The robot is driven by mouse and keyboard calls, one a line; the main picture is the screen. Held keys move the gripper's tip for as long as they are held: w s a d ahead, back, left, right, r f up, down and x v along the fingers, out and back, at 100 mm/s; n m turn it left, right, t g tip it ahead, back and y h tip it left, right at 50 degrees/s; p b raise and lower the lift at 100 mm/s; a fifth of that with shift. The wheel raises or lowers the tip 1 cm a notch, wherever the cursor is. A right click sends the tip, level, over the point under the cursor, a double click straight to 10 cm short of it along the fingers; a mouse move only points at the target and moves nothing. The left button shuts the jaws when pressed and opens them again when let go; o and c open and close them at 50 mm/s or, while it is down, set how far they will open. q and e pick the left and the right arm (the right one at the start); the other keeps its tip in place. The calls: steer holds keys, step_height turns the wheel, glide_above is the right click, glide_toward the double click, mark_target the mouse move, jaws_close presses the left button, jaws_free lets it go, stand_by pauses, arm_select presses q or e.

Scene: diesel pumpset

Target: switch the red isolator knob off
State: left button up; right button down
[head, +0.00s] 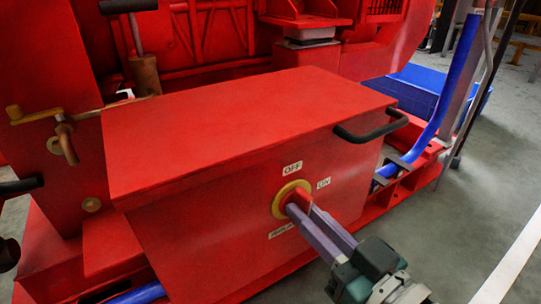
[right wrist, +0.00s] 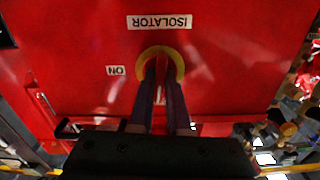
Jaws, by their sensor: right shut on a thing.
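The red isolator knob (head: 299,198) sits in a yellow ring (head: 278,203) on the front of a red box. The OFF label (head: 292,168) is above it and the ON label (head: 323,183) is to its right. My right gripper (head: 302,207) is shut on the knob, with its fingers on either side. In the right wrist view the knob (right wrist: 161,70) shows between the fingers, and the ISOLATOR label (right wrist: 160,22) appears upside down. The fingers hide much of the knob, so I cannot tell exactly where it points. My left gripper is not in view.
The red box (head: 240,120) has a black handle (head: 371,133) at its right end, above and right of the knob. A blue pipe (head: 457,75) rises at the right. Grey floor (head: 480,190) is clear at the right.

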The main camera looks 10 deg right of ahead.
steer(key=shift+n, duration=0.4)
steer(key=c, duration=0.9)
jaws_free()
steer(key=shift+s, duration=0.15)
steer(key=shift+p+v, duration=1.85)
steer(key=shift+v, duration=3.05)
